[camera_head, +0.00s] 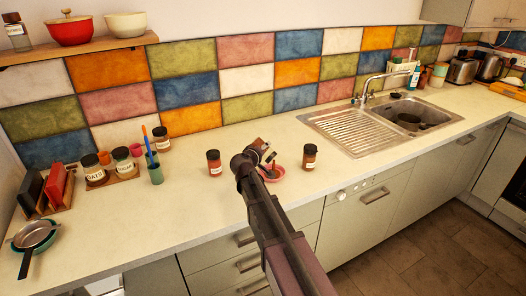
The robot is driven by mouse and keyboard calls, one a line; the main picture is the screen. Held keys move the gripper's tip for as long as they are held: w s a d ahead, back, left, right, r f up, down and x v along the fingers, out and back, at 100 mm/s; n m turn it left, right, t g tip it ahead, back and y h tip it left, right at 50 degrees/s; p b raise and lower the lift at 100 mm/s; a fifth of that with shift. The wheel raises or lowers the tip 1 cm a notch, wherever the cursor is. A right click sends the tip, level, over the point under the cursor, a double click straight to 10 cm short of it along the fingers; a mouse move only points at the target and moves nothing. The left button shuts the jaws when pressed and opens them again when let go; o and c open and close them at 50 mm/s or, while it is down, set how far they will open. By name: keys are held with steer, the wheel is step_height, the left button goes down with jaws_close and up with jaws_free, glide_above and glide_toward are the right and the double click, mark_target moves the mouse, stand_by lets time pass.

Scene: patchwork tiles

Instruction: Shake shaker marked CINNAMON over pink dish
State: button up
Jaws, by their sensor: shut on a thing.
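The pink dish (279,177) sits on the counter near the middle, partly hidden by my arm. My gripper (267,156) is above and just behind the dish, seen from behind my arm. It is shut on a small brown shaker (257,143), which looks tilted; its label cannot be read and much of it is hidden. A dark-lidded shaker (214,163) with reddish contents stands upright left of the dish. Another dark-lidded shaker (310,157) stands upright to the right of it. Their labels are too small to read.
Labelled jars (122,163) and a green cup (155,173) with utensils stand at the left. A rack (60,190) and a strainer (35,236) are further left. The sink (400,115) is at the right. The front counter is clear left of my arm.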

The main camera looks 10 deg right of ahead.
steer(key=shift+r, duration=0.1)
steer(key=n+p, duration=0.1)
steer(key=n+g+h, duration=0.1)
steer(key=shift+r+n+p, duration=0.4)
steer(key=shift+r+n+g+h, duration=0.25)
steer(key=shift+n+g+h, duration=0.3)
steer(key=shift+n, duration=0.55)
steer(key=shift+p, duration=0.3)
step_height(320, 180, up, 18)
steer(key=p, duration=1.8)
steer(key=shift+s, duration=0.2)
